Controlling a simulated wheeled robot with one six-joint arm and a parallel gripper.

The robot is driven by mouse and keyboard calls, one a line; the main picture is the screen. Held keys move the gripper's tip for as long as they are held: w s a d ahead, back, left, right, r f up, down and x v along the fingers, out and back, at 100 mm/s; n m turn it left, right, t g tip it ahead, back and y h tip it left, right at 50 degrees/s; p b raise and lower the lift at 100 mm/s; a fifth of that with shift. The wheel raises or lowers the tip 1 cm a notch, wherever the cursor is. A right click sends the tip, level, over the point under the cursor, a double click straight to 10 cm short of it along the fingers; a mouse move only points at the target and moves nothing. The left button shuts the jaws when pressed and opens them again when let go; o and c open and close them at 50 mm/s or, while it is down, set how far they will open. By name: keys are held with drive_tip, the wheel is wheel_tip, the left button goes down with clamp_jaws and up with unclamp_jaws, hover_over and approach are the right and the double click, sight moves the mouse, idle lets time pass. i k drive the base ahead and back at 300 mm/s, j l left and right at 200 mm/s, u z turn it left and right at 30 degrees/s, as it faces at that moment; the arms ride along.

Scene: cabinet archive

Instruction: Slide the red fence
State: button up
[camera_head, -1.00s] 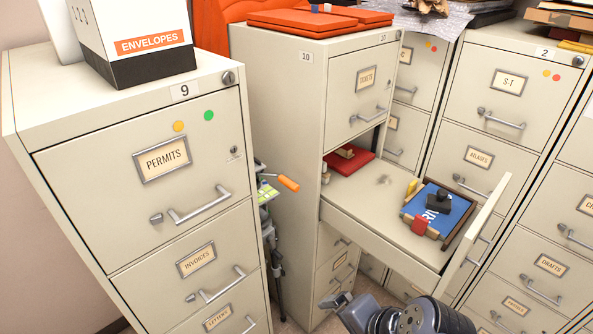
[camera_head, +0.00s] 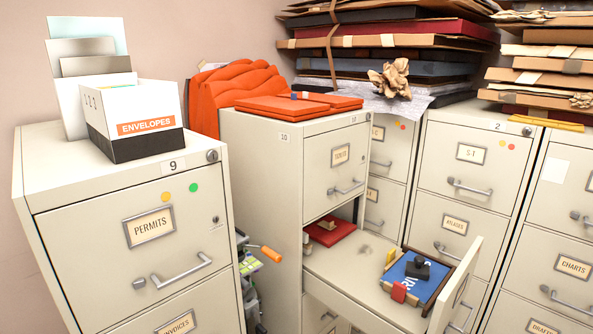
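An open drawer (camera_head: 350,270) of cabinet 10 holds a wooden-edged tray (camera_head: 447,271). A blue panel (camera_head: 425,284) with white lettering lies in it. A black knobbed piece (camera_head: 419,268) sits on the panel. A small red block (camera_head: 399,292) stands at the tray's near left edge; it may be the red fence, but I cannot tell for sure. A small yellow piece (camera_head: 391,257) is at the tray's left corner. My gripper is not in view now.
A red folder (camera_head: 325,236) lies deeper in the drawer. The drawer front (camera_head: 457,290) juts out at right. Cabinet 9 (camera_head: 115,195) stands close at left, with an orange-handled thing (camera_head: 271,254) in the gap beside it. More cabinets (camera_head: 470,160) stand behind.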

sight(398, 290)
drive_tip(key=i+l+z, duration=0.15)
drive_tip(key=i, duration=0.35)
drive_tip(key=i+l+z, duration=0.15)
drive_tip(key=i, duration=0.4)
